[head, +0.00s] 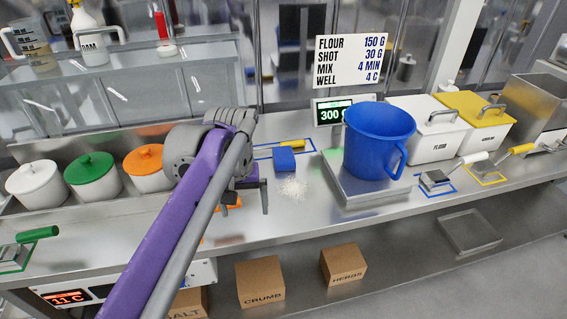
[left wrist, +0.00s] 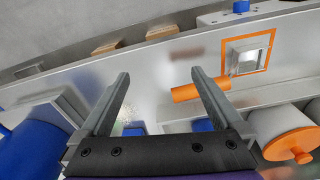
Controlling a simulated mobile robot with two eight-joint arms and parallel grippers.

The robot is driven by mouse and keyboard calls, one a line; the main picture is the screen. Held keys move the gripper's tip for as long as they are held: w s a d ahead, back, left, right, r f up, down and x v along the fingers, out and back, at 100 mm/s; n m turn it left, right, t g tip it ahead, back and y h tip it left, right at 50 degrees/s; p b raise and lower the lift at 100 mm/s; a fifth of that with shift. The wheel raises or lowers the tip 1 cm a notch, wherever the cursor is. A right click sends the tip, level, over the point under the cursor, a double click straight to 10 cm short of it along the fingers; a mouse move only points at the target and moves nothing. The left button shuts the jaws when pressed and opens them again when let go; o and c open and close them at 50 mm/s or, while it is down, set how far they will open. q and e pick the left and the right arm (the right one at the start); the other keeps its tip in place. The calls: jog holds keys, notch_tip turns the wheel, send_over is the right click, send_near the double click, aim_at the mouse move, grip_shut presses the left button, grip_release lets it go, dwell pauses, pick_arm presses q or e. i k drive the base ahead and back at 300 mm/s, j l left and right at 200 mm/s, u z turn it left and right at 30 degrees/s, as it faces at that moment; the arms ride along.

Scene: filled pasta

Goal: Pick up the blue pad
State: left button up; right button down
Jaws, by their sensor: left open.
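My left gripper (head: 248,203) is open and empty above the counter, to the left of the pad and nearer the front edge. Two blue patches show low in that view, partly hidden by the gripper body; I cannot tell which is the pad. My right gripper is not in view.
White crumbs (head: 293,187) lie just in front of the pad. A blue jug (head: 375,140) stands on a scale (head: 372,188) to the right. An orange-lidded pot (head: 148,168) stands left of my arm. An orange-handled tool (left wrist: 200,91) lies near one finger.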

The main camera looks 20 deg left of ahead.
aim_at(284, 157)
jog(key=i, duration=1)
